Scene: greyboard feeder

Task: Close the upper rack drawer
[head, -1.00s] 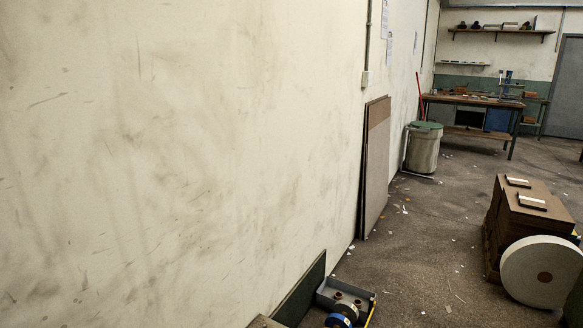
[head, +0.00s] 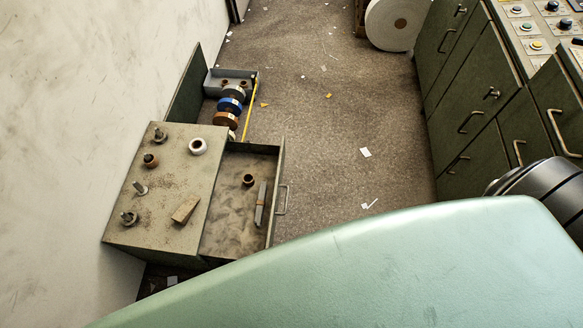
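The rack (head: 165,195) is a low grey-green metal cabinet against the wall, left of centre in the head view. Its upper drawer (head: 228,222) stands pulled out to the right. A small dark ring and a flat bar lie inside the drawer. The drawer's bar handle (head: 283,200) is on its right-hand front face, with nothing touching it. Neither of my grippers is in view.
Several small parts and a block (head: 185,209) lie on the rack top. Open floor (head: 340,130) lies between the rack and green cabinets (head: 470,90) on the right. A pale green surface fills the bottom.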

